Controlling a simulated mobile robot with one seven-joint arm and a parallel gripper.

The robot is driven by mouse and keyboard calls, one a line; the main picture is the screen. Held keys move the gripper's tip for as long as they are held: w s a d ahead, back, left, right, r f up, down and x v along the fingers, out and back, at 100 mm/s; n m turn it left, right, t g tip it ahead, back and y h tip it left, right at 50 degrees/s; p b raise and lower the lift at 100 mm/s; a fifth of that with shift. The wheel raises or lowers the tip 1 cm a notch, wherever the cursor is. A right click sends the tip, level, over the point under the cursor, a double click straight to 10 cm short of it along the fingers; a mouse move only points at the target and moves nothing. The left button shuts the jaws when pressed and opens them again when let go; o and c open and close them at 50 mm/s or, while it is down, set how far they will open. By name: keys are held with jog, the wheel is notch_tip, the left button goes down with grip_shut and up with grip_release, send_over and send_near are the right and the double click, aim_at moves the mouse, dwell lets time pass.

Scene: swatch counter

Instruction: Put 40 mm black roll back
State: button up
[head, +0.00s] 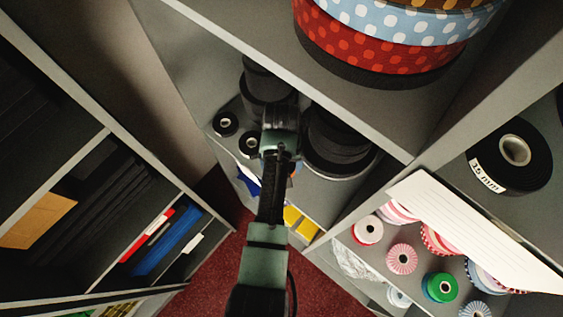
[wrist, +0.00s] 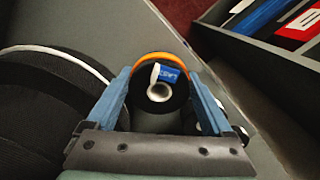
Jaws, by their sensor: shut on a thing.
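In the wrist view my gripper (wrist: 158,80) is shut on a black roll (wrist: 173,107) with a white core. A blue and white label sits on its face, its print too small to read surely. An orange edge shows just behind the roll. In the head view my gripper (head: 281,125) is over the grey shelf with black rolls, between a stack of black rolls (head: 266,88) behind it and a large black stack (head: 337,145) to its right. My arm hides the held roll there.
Two small black rolls (head: 225,124) stand left on that shelf. Polka-dot rolls (head: 400,30) are on the shelf above. A black roll marked 15 mm (head: 533,160) and small coloured rolls (head: 402,258) are at right. A cabinet with folders (head: 168,240) stands at left.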

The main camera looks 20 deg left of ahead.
jog(key=shift+f, duration=0.2)
jog(key=o, duration=1.1)
jog(key=shift+o, duration=0.2)
notch_tip(320, 180, up, 12)
jog(key=shift+r, duration=0.2)
